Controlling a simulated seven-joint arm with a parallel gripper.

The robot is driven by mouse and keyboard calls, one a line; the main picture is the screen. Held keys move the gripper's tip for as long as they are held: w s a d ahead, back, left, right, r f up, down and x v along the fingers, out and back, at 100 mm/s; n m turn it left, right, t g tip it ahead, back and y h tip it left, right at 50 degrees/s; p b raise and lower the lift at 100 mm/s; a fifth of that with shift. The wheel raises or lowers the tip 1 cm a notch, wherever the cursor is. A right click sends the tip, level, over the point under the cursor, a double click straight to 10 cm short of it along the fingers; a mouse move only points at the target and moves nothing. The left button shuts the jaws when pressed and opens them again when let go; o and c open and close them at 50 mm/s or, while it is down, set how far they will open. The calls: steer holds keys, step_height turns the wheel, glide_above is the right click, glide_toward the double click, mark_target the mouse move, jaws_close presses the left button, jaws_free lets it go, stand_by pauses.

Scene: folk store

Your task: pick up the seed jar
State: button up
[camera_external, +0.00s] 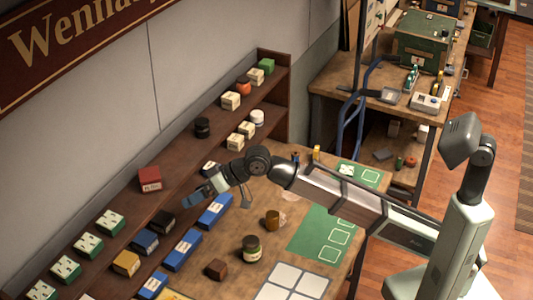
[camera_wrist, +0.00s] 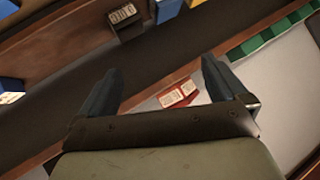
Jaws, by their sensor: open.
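A jar with a dark lid and a pale label (camera_external: 251,248) stands upright on the wooden table, in front of the shelves. A smaller amber jar (camera_external: 272,220) stands just behind it. I cannot read the labels, so I cannot tell which jar is the seed jar. My gripper (camera_external: 193,198) is at the shelf front, left of and apart from both jars. In the wrist view my gripper (camera_wrist: 160,85) has its two fingers wide apart with nothing held between them. Neither jar shows in the wrist view.
Blue boxes (camera_external: 183,250) line the table's back edge. A red box (camera_external: 149,179) sits on the upper shelf and also shows in the wrist view (camera_wrist: 178,95). A black jar (camera_external: 202,127) and cream boxes stand farther along. A brown block (camera_external: 215,268) lies near the labelled jar. The green mat (camera_external: 308,238) has bare room.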

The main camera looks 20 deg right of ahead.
steer(key=w+d+f+n+g+h, duration=0.1)
steer(key=w+d+f+n+h, duration=0.2)
steer(key=d+f+n+h, duration=0.5)
steer(key=n+g+h, duration=0.2)
steer(key=h, duration=0.1)
glide_toward(251, 240)
steer(key=shift+s+d+f, duration=0.1)
steer(key=shift+f, duration=3)
steer(key=shift+s+f, duration=0.1)
steer(key=shift+f, duration=3)
steer(key=c, duration=1.3)
steer(key=shift+r, duration=0.15)
